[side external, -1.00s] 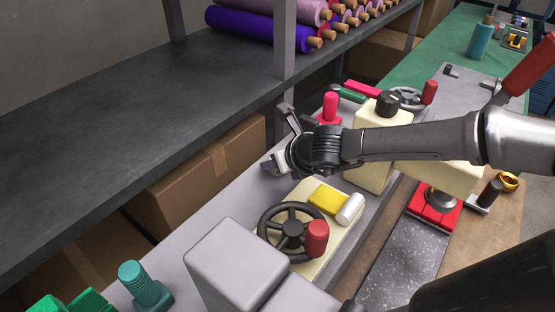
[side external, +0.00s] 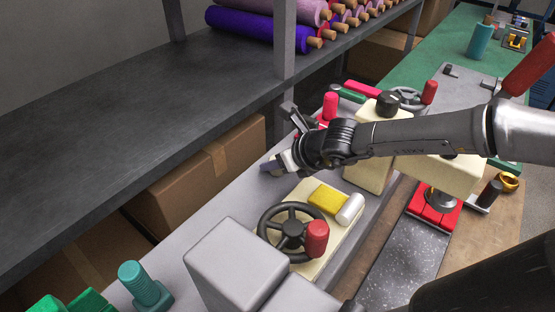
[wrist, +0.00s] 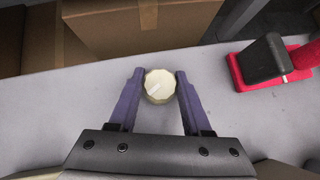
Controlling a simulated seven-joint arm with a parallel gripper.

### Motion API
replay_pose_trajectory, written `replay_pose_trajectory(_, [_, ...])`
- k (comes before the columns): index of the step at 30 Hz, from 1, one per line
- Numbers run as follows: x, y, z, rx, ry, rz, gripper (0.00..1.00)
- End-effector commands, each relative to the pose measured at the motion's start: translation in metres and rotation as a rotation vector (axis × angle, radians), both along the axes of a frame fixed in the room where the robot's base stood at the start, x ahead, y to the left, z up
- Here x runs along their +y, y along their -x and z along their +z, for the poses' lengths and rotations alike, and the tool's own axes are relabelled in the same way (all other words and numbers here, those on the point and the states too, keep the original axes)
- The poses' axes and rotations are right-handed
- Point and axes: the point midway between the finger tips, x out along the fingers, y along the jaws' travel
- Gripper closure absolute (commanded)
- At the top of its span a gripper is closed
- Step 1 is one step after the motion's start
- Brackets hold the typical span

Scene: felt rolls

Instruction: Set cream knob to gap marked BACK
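The cream knob (wrist: 159,86) stands on the grey bench top in the wrist view, with a short pale pointer line on its top. The line runs toward the lower left in that view. My gripper (wrist: 160,76) has its two purple fingers on either side of the knob. The fingers look slightly apart from its sides, though contact is hard to judge. In the side external view my gripper (side external: 275,166) is low over the grey bench, and I cannot make out the knob there. No BACK label or gap marks are readable in either view.
A red base with a black block (wrist: 262,62) is right of the knob. Cardboard boxes (wrist: 140,22) lie beyond the bench edge. In the side external view, a black handwheel (side external: 290,230) and yellow block (side external: 328,197) are nearby, with a grey box (side external: 235,262) in front.

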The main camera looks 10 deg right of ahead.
Motion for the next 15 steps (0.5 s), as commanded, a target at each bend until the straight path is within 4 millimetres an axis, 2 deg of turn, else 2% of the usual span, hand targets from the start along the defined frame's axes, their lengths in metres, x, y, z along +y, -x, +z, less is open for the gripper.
replay_pose_trajectory(1, [0.0006, 0.0006, 0.0002, 0.0, -0.001, 0.001, 0.43])
replay_pose_trajectory(4, [0.0005, 0.0005, 0.0001, 0.0, -0.001, 0.001, 0.25])
replay_pose_trajectory(5, [0.0004, 0.0004, 0.0001, 0.0, -0.001, 0.001, 0.22])
replay_pose_trajectory(15, [-0.0006, 0.0016, 0.0024, -0.001, -0.001, 0.0, 0.22])
